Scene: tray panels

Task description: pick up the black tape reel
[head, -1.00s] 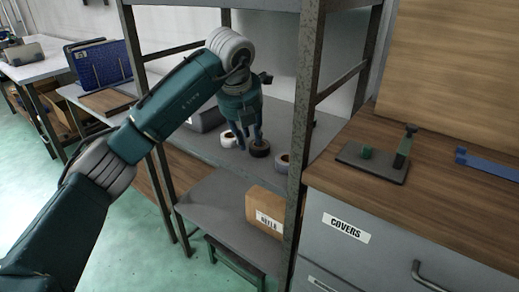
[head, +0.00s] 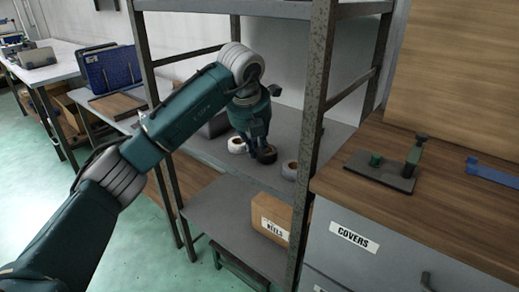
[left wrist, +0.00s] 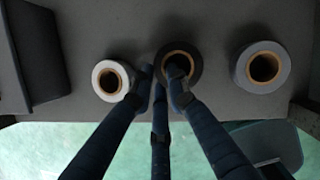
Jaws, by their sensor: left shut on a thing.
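The black tape reel (head: 267,156) with a brown core lies on the middle shelf of the metal rack, between a white reel (head: 237,145) and a grey reel (head: 289,171). My left gripper (head: 258,144) reaches down onto it and is shut on it. In the left wrist view, one finger overlaps the core of the black reel (left wrist: 196,58) and another is at its left side. The white reel (left wrist: 99,78) and grey reel (left wrist: 280,68) lie apart on either side. Whether the black reel touches the shelf is unclear. My right gripper is not in view.
The rack's rusty front post (head: 311,130) stands right of the reels, with an upper shelf overhead. A cardboard box (head: 272,222) sits on the shelf below. A dark bin (left wrist: 40,55) lies left of the reels. The wooden-topped COVERS cabinet (head: 345,235) is at right.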

